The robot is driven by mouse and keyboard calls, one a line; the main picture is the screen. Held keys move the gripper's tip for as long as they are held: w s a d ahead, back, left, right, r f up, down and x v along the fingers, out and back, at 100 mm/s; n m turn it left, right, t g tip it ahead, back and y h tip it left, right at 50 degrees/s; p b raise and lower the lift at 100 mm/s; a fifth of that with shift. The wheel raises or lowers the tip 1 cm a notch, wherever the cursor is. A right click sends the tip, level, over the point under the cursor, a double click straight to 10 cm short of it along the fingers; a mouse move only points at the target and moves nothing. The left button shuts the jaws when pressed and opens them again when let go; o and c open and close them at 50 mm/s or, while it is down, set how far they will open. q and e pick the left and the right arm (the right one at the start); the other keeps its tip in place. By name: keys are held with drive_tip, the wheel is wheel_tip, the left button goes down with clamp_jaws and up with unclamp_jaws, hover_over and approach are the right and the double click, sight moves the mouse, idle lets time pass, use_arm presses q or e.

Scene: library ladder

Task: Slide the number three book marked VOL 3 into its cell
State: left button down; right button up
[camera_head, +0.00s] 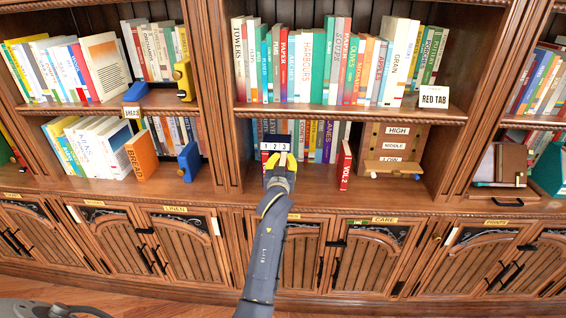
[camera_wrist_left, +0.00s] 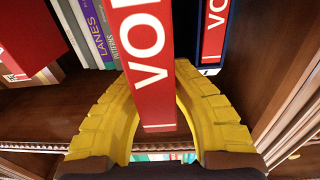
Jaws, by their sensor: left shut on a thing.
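My left gripper (camera_head: 281,166) is in front of the lower middle shelf, at the rack marked 1 2 3 (camera_head: 275,146). In the left wrist view its yellow fingers (camera_wrist_left: 160,115) are shut on a red book (camera_wrist_left: 156,98) with VOL in white on its spine; its number is out of frame. Beside it in that view is a dark rack cell with another red VOL book (camera_wrist_left: 213,35) in it. The held book appears apart from that one. How far it is inside a cell I cannot tell. A red VOL. 2 book (camera_head: 344,168) stands right of the gripper.
A wooden stand marked HIGH, MIDDLE, LOW (camera_head: 396,145) is at the right end of this shelf. Purple and grey books (camera_wrist_left: 95,35) stand behind. An orange bookend (camera_head: 141,156) is in the left bay. The shelf front between VOL. 2 and the stand is clear.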

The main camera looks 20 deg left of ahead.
sight(283, 155)
use_arm(q)
drive_tip(key=shift+x, duration=1.6)
drive_tip(key=c, duration=1.2)
unclamp_jaws()
drive_tip(key=shift+a, duration=0.1)
drive_tip(key=shift+f, duration=0.1)
drive_tip(key=shift+s+f, duration=0.1)
drive_tip(key=shift+s, duration=0.35)
drive_tip(key=shift+d+r+v, duration=0.1)
drive_tip(key=shift+v, duration=1.6)
drive_tip(key=shift+d+r+v, duration=0.1)
drive_tip(key=shift+r+v, duration=0.05)
drive_tip(key=shift+v, duration=1.55)
drive_tip(key=shift+c, duration=0.2)
